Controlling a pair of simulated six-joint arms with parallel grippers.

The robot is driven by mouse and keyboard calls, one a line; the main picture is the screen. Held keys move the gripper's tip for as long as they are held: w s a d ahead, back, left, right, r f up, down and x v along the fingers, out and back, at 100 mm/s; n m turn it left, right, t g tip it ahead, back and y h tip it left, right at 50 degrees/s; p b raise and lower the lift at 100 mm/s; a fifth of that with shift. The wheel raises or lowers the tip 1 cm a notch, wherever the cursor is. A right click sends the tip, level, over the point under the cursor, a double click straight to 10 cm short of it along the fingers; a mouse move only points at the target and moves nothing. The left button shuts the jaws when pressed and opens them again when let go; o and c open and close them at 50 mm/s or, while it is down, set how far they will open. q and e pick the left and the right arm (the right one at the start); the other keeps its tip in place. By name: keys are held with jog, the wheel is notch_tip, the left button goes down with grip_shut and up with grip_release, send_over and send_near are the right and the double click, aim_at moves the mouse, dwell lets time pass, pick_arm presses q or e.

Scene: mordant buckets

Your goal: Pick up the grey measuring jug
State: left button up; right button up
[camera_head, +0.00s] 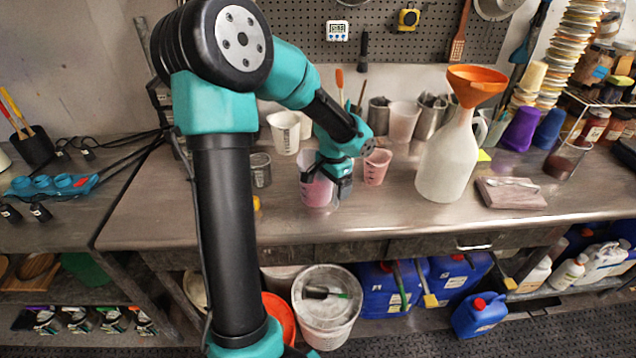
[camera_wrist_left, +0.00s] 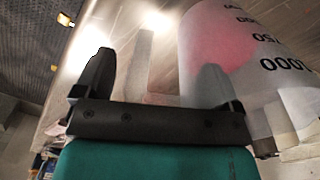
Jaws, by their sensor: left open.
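A small grey measuring jug (camera_head: 260,170) with faint markings stands upright on the steel bench, left of my left gripper (camera_head: 335,188). A translucent jug with pink contents (camera_head: 316,190) stands right by the gripper and is partly covered by it. In the left wrist view my gripper (camera_wrist_left: 155,85) is open, with nothing seen held between its fingers. A large pale jug wall with printed numbers and a pink patch (camera_wrist_left: 240,45) fills the right side there, behind the right finger. I cannot tell whether the finger touches it. The right gripper is not in view.
A smaller pink cup (camera_head: 377,168) stands just right of the gripper. A white bottle with an orange funnel (camera_head: 447,160) stands further right. White and metal containers line the back. The bench (camera_head: 390,220) is clear along its front.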

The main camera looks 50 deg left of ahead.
pick_arm(q)
jog(key=shift+c, duration=0.3)
jog(key=c, duration=1.4)
